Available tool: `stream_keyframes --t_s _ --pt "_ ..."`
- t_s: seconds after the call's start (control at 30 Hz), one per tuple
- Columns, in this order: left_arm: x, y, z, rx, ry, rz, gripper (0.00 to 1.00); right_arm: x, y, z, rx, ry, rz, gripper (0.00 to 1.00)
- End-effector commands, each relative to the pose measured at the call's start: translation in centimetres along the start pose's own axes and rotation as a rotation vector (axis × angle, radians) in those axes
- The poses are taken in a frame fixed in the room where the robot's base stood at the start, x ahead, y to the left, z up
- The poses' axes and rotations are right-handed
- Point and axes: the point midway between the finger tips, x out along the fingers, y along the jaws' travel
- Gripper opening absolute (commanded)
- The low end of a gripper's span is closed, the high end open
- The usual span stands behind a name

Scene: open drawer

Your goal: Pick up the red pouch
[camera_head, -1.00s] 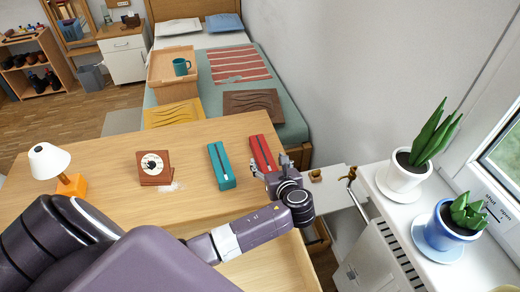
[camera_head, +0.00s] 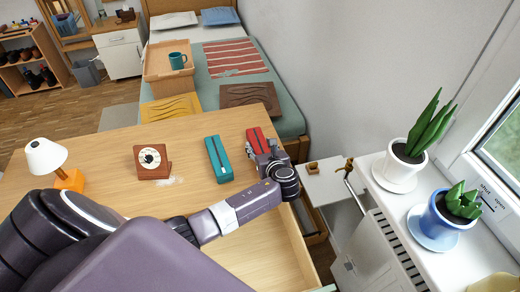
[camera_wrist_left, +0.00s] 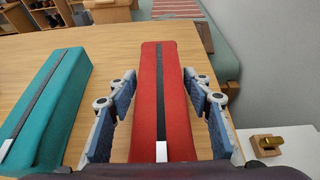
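The red pouch (camera_head: 257,136) is a long box-shaped case with a dark zip strip and lies on the wooden desk (camera_head: 100,158) near its right end. My left gripper (camera_head: 262,148) is at the pouch's near end and hides part of it in the head view. In the left wrist view, the pouch (camera_wrist_left: 176,100) lies lengthwise between the two spread fingers of the left gripper (camera_wrist_left: 162,100). The fingers are open, one on each side; contact is not clear. My right gripper is not in view.
A teal pouch (camera_head: 217,158) lies just left of the red one. A brown clock (camera_head: 153,161) and a lamp (camera_head: 46,158) stand further left. An open drawer (camera_head: 265,258) is below my left forearm. A radiator (camera_head: 378,250) and potted plants are on the right.

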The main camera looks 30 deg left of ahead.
Motion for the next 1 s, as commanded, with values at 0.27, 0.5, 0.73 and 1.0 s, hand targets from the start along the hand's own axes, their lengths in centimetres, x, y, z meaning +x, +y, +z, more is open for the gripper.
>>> stream_keyframes --t_s 0.27,0.5,0.73,1.0 --pt "0.0 0.0 0.0 0.0 0.0 0.0 0.13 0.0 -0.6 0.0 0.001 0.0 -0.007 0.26" --pt "-0.1 0.0 0.1 -0.001 -0.001 -0.001 0.13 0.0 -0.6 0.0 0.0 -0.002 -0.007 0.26" --pt "-0.7 -0.1 1.8 -0.003 -0.003 -0.002 0.13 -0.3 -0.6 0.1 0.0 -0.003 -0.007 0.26" --pt "-3.4 -0.1 8.3 -0.006 -0.006 -0.003 0.13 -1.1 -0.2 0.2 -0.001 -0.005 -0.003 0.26"
